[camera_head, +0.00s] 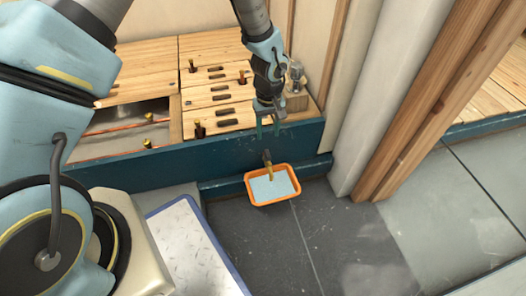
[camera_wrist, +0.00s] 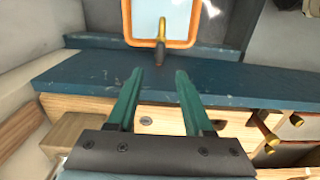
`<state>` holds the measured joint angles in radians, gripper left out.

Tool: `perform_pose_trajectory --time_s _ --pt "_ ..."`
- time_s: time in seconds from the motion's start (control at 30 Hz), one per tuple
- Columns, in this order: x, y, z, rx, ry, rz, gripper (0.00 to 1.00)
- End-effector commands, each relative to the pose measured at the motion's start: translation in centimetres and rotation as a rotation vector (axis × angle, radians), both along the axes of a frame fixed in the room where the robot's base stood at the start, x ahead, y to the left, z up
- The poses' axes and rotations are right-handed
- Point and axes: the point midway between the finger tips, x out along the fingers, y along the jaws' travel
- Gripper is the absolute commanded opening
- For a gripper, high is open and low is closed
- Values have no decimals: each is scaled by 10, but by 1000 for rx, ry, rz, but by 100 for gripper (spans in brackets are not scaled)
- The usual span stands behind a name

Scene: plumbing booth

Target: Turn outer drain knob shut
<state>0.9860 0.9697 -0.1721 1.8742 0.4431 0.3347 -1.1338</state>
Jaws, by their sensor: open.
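The outer drain knob (camera_head: 266,154) is a small dark piece on a brass spout at the outer face of the blue sill. In the wrist view the brass drain (camera_wrist: 161,30) shows beyond my fingertips, near the tray's edge. An orange tray (camera_head: 250,190) holding pale blue water sits on the floor below the spout. My gripper (camera_head: 267,132) points down over the blue sill, just behind the drain. In the wrist view its two green fingers (camera_wrist: 158,75) are spread apart with nothing between them. They stand clear of the knob.
The blue sill (camera_head: 150,162) runs along the wooden deck's front. Several brass-topped valves (camera_head: 148,144) stand in and around the deck. A wooden block with a clear glass item (camera_head: 296,78) stands right of my gripper. A pale post (camera_head: 372,90) rises at right. The grey floor (camera_head: 340,240) is mostly clear.

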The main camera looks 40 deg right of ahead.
Motion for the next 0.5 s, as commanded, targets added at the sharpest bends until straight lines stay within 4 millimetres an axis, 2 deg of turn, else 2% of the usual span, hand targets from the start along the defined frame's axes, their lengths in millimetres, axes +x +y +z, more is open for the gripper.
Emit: perform_pose_trajectory --time_s 0.3,0.5 --pt "0 1 -60 3 1 -1 51" --pt "1 1 -88 1 0 -1 51"
